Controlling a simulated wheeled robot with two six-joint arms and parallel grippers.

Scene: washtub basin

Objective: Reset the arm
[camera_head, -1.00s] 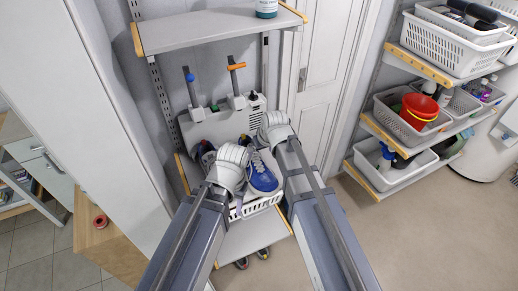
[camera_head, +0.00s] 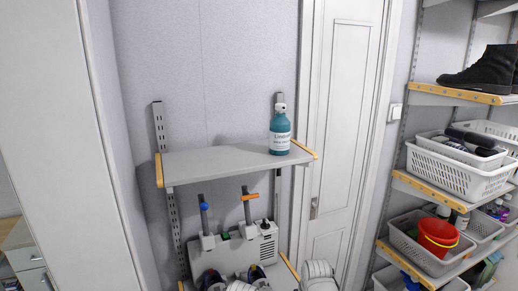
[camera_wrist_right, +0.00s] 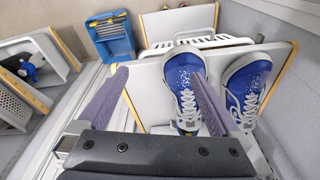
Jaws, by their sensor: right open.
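In the right wrist view my right gripper (camera_wrist_right: 160,88) is open. A blue sneaker (camera_wrist_right: 184,82) with white laces shows past its right-hand finger, which overlaps part of the shoe; I cannot tell if they touch. A second blue sneaker (camera_wrist_right: 252,82) lies to the right. In the head view, only parts of my arms show at the bottom edge, and shoes (camera_head: 256,271) are cut off there. My left gripper is in neither current view.
A grey shelf (camera_head: 220,162) holds a teal bottle (camera_head: 280,135) above a light box-shaped appliance (camera_head: 235,255). Shelves with baskets (camera_head: 455,172) and a red bucket (camera_head: 437,235) stand right. A white basket (camera_wrist_right: 215,42) and blue container (camera_wrist_right: 111,37) show in the wrist view.

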